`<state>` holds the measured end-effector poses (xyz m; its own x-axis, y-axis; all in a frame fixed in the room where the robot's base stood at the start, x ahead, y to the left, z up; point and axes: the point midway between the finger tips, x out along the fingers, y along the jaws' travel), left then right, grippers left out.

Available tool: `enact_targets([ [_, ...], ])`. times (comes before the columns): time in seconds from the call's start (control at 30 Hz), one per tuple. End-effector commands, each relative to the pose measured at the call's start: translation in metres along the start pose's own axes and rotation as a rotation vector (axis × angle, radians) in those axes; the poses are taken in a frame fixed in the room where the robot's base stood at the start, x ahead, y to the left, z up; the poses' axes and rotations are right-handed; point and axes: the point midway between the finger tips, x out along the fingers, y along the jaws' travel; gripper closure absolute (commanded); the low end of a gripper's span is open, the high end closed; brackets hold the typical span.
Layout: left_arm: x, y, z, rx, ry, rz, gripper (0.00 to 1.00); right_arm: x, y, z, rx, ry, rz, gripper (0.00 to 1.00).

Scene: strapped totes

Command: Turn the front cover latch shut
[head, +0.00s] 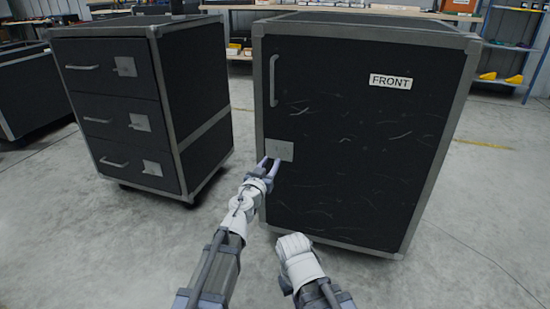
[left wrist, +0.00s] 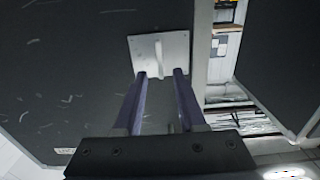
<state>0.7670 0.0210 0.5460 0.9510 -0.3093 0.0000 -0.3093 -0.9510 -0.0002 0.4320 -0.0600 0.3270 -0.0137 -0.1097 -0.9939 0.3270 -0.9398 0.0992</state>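The black case with the FRONT label (head: 390,81) stands upright, its front cover (head: 350,190) flat within the grey frame. A small grey latch plate (head: 285,147) sits at the cover's left edge, below a grey handle (head: 273,80). In the left wrist view the latch plate (left wrist: 176,45) carries a thin upright turn lever (left wrist: 159,53). My left gripper (head: 269,163) is open, its two fingertips (left wrist: 159,74) spread at the lower edge of the plate, one to each side of the lever's line. Whether they touch the plate is unclear. My right arm is low; its gripper fingers do not show.
A black drawer case (head: 105,110) with handles and latches stands to the left, with a floor gap between the cases. Another dark case (head: 25,90) is at far left. Shelves (head: 510,45) and benches stand behind. The floor to the right is clear.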

Motion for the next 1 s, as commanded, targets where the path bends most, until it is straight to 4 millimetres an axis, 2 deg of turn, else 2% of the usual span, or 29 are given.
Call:
enact_targets([
  [0.03, 0.013, 0.0, 0.0, 0.0, 0.0, 0.001, 0.6, 0.0, 0.0, 0.0, 0.0, 0.0, 0.0, 1.0],
  [0.23, 0.041, 0.0, 0.0, 0.0, 0.0, 0.001, 0.6, 0.0, 0.0, 0.0, 0.0, 0.0, 0.0, 1.0],
  [0.37, 0.048, 0.0, 0.0, 0.0, 0.0, 0.0, 0.6, 0.0, 0.0, 0.0, 0.0, 0.0, 0.0, 1.0],
  [0.57, 0.047, 0.0, 0.0, 0.0, 0.0, 0.0, 0.6, 0.0, 0.0, 0.0, 0.0, 0.0, 0.0, 1.0],
  [0.93, 0.047, 0.0, 0.0, 0.0, 0.0, 0.0, 0.99, 0.0, 0.0, 0.0, 0.0, 0.0, 0.0, 1.0],
  [1.0, 0.047, 0.0, 0.0, 0.0, 0.0, 0.0, 1.0, 0.0, 0.0, 0.0, 0.0, 0.0, 0.0, 1.0],
])
